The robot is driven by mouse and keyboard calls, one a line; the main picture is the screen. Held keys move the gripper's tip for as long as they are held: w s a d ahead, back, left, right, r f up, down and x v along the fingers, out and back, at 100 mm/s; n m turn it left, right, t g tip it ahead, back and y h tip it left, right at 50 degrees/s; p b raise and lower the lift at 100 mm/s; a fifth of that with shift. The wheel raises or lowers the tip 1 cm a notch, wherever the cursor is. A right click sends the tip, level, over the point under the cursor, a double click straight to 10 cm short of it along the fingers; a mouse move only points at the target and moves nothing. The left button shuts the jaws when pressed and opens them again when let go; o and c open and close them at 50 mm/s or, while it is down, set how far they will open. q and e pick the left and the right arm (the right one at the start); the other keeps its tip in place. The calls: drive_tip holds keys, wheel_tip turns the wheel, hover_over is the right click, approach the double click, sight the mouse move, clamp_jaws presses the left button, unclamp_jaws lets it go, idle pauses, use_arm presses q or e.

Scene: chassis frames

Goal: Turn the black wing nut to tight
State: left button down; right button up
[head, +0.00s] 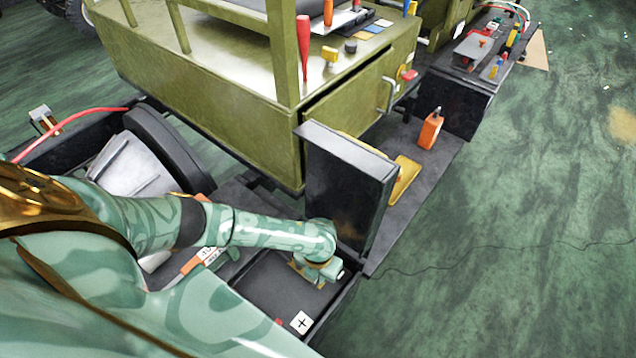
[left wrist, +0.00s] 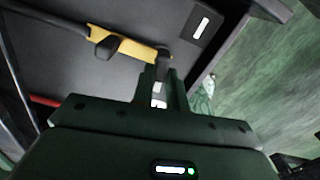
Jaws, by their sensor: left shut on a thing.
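My left gripper (head: 322,272) reaches down into an open black box in the head view, where its fingers are mostly hidden by my own arm. In the left wrist view my left gripper (left wrist: 163,72) is shut on a black wing nut (left wrist: 164,54) at the end of a yellow bar (left wrist: 136,45). The nut is partly hidden between the fingers, so its exact angle is unclear. A second black knob (left wrist: 107,46) sits farther left on the same bar and is free of the gripper. My right gripper is not in view.
The raised black lid (head: 350,185) stands close to my left forearm. An olive metal body (head: 210,75) stands behind. Green floor lies open at the right.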

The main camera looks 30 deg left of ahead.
use_arm(q)
drive_tip(key=c, duration=1.4)
unclamp_jaws()
wheel_tip(320, 180, up, 16)
drive_tip(key=p, duration=0.6)
drive_tip(key=shift+r, duration=0.15)
